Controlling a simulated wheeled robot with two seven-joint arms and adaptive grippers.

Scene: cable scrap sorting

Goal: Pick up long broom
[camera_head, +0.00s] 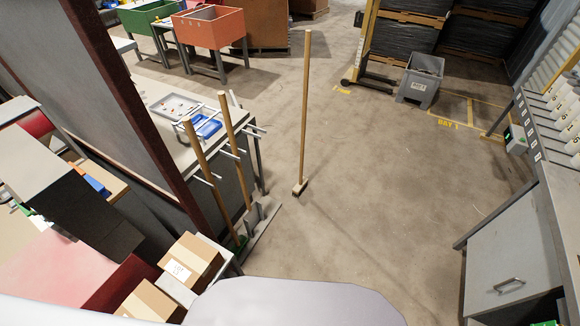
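A long broom (304,110) with a pale wooden handle stands upright on the open floor near the middle of the head view. Its small block-shaped head is at the floor, and nothing visible holds the handle. Neither of my grippers shows in this view.
Cardboard boxes (190,260) stand at the lower left, below the rack. A dark-framed partition (125,100) rises at left. A grey bin (420,80) stands at the back right. A grey cabinet (515,255) borders the right. The floor (380,190) around the broom is clear.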

